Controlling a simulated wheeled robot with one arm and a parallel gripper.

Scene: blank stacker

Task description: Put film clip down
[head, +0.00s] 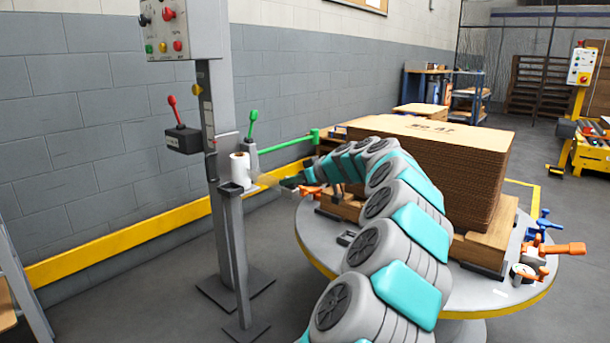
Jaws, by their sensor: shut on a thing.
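My arm reaches from the bottom of the head view over the round table and bends left. Its end, my gripper (270,181), is beyond the table's left edge, close to the white film roll (240,170) on a thin post. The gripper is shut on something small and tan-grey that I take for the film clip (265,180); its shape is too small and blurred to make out. I cannot tell whether it touches the roll.
A cardboard stack (430,160) on wooden blocks fills the round table (310,235). Orange and blue clamps (540,245) sit at its right edge. A grey column (215,110) with red and green levers stands left. A yellow rail (110,240) runs along the wall.

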